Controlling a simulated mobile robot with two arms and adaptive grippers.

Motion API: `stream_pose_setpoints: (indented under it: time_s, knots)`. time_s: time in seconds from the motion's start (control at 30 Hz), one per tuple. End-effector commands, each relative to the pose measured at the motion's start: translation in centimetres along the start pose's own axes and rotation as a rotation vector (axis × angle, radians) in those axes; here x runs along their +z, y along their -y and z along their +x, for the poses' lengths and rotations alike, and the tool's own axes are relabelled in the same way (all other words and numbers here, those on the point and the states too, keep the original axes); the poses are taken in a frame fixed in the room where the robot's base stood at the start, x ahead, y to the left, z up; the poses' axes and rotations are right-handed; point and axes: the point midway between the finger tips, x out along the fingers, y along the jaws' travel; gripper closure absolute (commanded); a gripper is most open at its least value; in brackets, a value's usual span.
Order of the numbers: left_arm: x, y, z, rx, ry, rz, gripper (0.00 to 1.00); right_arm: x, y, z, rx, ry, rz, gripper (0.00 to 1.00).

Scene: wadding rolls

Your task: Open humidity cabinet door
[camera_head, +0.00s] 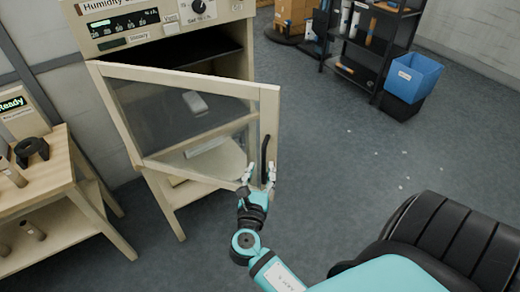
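The humidity cabinet (165,25) stands at the upper left, with a labelled control panel and a dial on top. Its glazed, cream-framed door (180,78) stands ajar, swung out towards me, and the dark interior shows above and behind it. A black vertical handle (265,160) is on the door's right edge. My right gripper (258,176) is at the lower end of this handle, with its light fingertips spread to either side of the door edge. I cannot tell whether the fingers touch the handle. My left gripper is not in view.
A wooden bench (62,170) with a black ring and a small instrument stands at the left, near the door's hinge side. A black shelf rack (368,45) and blue bin (412,77) stand at the back right.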

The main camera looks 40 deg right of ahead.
Motion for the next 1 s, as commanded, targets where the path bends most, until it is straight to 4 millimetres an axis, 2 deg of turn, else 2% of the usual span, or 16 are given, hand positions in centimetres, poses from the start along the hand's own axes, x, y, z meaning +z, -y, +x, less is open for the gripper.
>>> stream_pose_setpoints:
  time_s: [0.03,0.1,0.17,0.5,0.6,0.73,1.0]
  knots:
    - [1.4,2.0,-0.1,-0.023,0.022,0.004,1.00,0.0,-0.1,-0.2,0.002,-0.002,0.002,0.64]
    - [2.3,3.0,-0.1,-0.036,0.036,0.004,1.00,-0.1,-0.1,-0.5,0.004,-0.004,0.002,0.64]
    - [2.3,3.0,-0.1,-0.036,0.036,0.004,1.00,-0.1,-0.1,-1.1,0.004,-0.006,0.003,0.64]
    - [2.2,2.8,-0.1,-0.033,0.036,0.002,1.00,-0.6,0.5,-7.3,0.003,-0.016,0.005,0.64]
    - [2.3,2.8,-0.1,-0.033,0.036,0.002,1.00,-0.7,0.7,-8.6,0.003,-0.017,0.006,0.64]
    - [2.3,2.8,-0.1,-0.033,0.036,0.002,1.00,-0.7,0.8,-9.6,0.002,-0.017,0.007,0.64]
    - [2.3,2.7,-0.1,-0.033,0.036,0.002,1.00,-0.7,0.8,-9.8,0.002,-0.016,0.007,0.64]
